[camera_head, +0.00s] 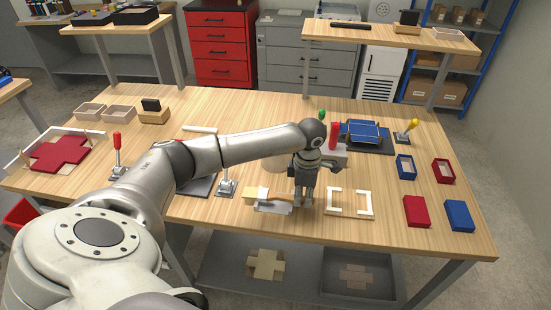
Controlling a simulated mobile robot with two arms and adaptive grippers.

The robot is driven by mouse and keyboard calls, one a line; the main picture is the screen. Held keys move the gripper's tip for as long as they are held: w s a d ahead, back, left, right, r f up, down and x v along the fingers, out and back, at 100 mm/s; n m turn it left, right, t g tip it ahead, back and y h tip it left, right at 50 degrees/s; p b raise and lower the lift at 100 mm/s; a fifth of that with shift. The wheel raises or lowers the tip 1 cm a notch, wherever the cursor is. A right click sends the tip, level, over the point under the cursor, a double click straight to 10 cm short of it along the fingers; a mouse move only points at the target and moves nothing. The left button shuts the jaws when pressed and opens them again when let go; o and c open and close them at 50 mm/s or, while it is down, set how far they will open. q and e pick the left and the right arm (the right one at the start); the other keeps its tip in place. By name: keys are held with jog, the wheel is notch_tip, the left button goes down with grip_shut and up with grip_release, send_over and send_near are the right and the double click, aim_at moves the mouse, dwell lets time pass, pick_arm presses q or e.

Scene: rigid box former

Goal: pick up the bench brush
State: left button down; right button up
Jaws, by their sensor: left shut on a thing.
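The bench brush (273,196) is at the front middle of the table, with a wooden handle and a paler part at its left end. My left gripper (302,203) points down at the right end of the handle and is shut on it. The fingers hide that end of the brush. I cannot tell whether the brush touches the table or is slightly raised. My right gripper is not in view.
A pale metal piece (273,208) lies just in front of the brush. A white frame (350,202) lies close to the right of my gripper. A toggle clamp (227,182) stands to the left. Red (416,211) and blue (460,215) boxes sit at the right.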

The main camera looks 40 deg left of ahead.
pick_arm(q)
jog(key=shift+r, duration=0.15)
jog(key=shift+r+b, duration=0.55)
jog(key=s+d+r+b, duration=0.5)
jog(key=s+d+r, duration=0.1)
jog(key=s+r, duration=0.5)
jog(key=shift+s+r, duration=0.35)
jog(key=shift+s, duration=0.55)
